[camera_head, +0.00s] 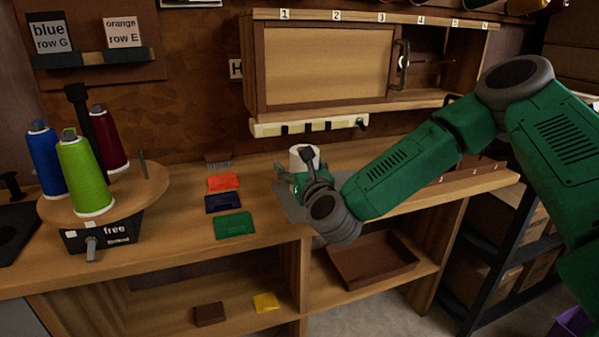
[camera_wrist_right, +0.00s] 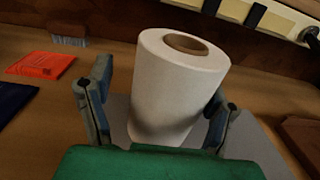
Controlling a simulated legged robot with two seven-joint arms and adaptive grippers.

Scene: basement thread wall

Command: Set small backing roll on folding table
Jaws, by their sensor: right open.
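The small backing roll (camera_wrist_right: 178,95) is white with a brown cardboard core and stands upright on a grey mat on the wooden counter. In the head view its top (camera_head: 304,153) shows behind my right gripper (camera_head: 305,178). In the right wrist view my right gripper (camera_wrist_right: 157,108) is open, with one finger on each side of the roll. I cannot tell whether the fingers touch it. The roll's lower part is hidden by the gripper in the head view. No folding table can be made out for sure. My left gripper is not in view.
Orange (camera_head: 223,182), navy (camera_head: 222,203) and green (camera_head: 234,225) packets lie left of the mat, with a brush (camera_wrist_right: 69,41) behind. A thread carousel (camera_head: 103,195) stands at left. A wall cabinet (camera_head: 325,62) and a cream rail (camera_head: 308,126) hang behind the roll. A tray (camera_head: 372,262) sits below.

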